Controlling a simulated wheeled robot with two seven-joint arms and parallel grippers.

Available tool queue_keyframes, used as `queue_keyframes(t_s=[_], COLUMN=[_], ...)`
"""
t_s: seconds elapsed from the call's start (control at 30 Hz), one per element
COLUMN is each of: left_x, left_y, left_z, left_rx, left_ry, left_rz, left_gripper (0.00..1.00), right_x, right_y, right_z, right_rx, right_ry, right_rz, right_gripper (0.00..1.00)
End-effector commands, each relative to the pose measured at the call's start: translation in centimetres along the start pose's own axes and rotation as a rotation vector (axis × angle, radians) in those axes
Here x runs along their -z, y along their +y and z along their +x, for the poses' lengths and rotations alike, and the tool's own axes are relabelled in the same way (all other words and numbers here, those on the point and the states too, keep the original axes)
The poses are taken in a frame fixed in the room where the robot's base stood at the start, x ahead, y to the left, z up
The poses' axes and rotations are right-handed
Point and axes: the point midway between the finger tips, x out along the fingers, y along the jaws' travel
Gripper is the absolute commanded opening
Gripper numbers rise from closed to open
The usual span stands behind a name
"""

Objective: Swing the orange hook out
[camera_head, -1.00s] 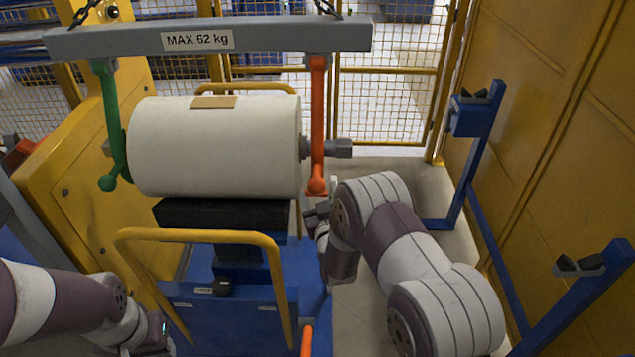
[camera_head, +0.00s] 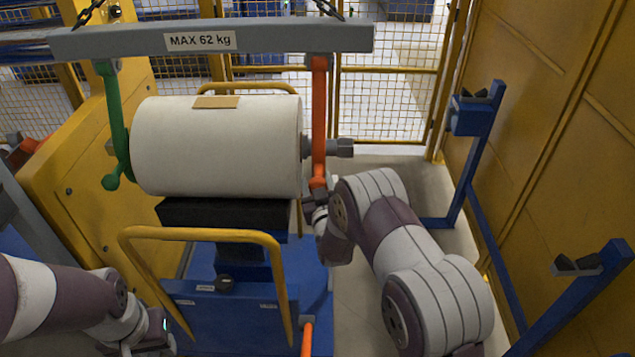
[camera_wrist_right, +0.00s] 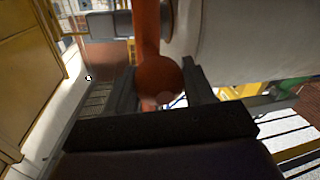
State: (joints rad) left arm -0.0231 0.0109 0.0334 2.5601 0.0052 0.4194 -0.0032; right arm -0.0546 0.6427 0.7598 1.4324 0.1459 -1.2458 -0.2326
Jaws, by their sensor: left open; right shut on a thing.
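The orange hook (camera_head: 319,120) hangs nearly upright from the right end of the grey lifting beam (camera_head: 130,39), beside the roller's shaft end (camera_head: 340,148). My right gripper (camera_head: 318,195) is shut on the hook's lower ball end. In the right wrist view the orange ball (camera_wrist_right: 158,78) sits between the two dark fingers. The white film roller (camera_head: 215,150) rests on a black support between the orange hook and the green hook (camera_head: 115,125). My left gripper (camera_head: 160,340) is low at the bottom left, away from the hooks; its fingers are hard to make out.
A blue lift cart (camera_head: 235,300) with a yellow handle (camera_head: 200,235) stands under the roller. A blue rack (camera_head: 480,210) stands at the right before a yellow wall. A yellow machine frame (camera_head: 90,190) is at the left. Some floor is free between cart and rack.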

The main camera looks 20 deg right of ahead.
Motion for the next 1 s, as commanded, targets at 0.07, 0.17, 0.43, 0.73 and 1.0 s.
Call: queue_keyframes(t_s=[0.07, 0.17, 0.43, 0.73, 1.0], left_x=[0.2, 0.5, 1.3, 1.9, 2.0], left_y=[0.0, 0.0, 0.0, 0.0, 0.0], left_z=[-1.9, -4.2, -10.8, -15.6, -16.8], left_rx=[0.000, 0.000, 0.000, 0.000, 0.000], left_ry=[0.000, 0.000, 0.001, 0.000, 0.000], left_rz=[0.000, 0.000, 0.000, 0.000, 0.000], left_gripper=[0.43, 0.43, 0.43, 0.43, 0.43], right_x=[1.5, 2.9, 7.2, 10.5, 11.3], right_y=[0.1, 0.1, 0.2, 0.3, 0.3], right_z=[-0.7, -2.0, -5.8, -8.4, -9.1], right_rx=[0.007, 0.018, 0.052, 0.079, 0.090], right_ry=[-0.027, -0.080, -0.254, -0.404, -0.458], right_rz=[0.005, 0.016, 0.051, 0.082, 0.093], right_gripper=[0.00, 0.00, 0.00, 0.00, 0.00])
